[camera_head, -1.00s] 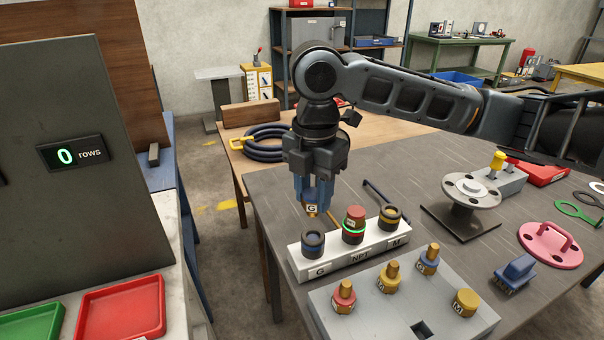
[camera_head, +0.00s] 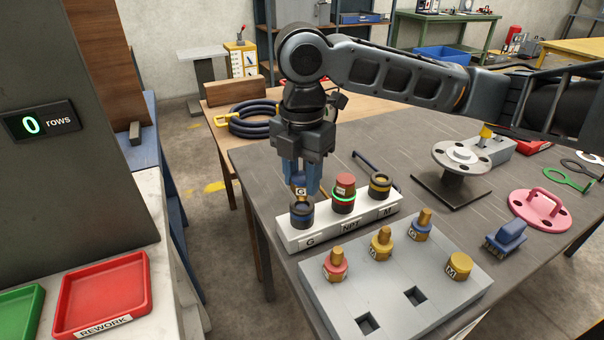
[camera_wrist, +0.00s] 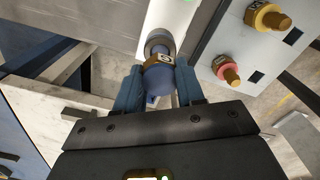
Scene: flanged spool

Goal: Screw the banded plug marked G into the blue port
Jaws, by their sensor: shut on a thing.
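My gripper (camera_head: 302,178) is shut on the banded plug marked G (camera_head: 301,187), a brass plug with a blue band. In the wrist view the plug (camera_wrist: 158,78) sits between my two blue fingers, its end toward the port's dark ring. In the head view the plug is upright just over the blue port (camera_head: 302,217), a black ring with a blue band on the white block (camera_head: 350,238) above the label G. Whether its thread touches the port cannot be told. The middle port holds a red plug (camera_head: 344,187) with a lit green ring.
A grey rack (camera_head: 450,283) in front holds several plugs, red, yellow and blue-banded, and has two empty square holes. A blue brush (camera_head: 507,240), a pink flanged piece (camera_head: 540,208) and a spool stand (camera_head: 452,188) are to the right. A dark rod lies behind the block.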

